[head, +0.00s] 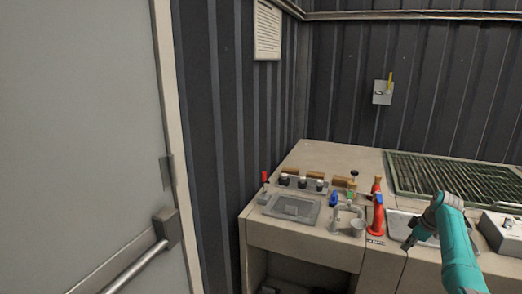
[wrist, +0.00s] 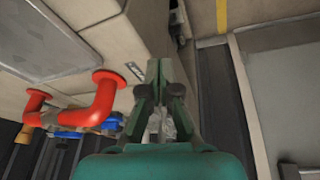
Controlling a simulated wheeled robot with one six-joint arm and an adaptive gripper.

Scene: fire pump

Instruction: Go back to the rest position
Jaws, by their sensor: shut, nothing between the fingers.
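My teal arm reaches in from the right of the head view, and my gripper (head: 407,246) is small there, in front of the counter's front part. In the wrist view my gripper (wrist: 163,66) has its fingers together and nothing between them. A red pipe (head: 377,212) stands on the counter to the left of my gripper. It also shows in the wrist view, left of the fingers and apart from them (wrist: 104,105).
A grey box (head: 503,232) is right of my arm. A door (head: 80,130) fills the left.

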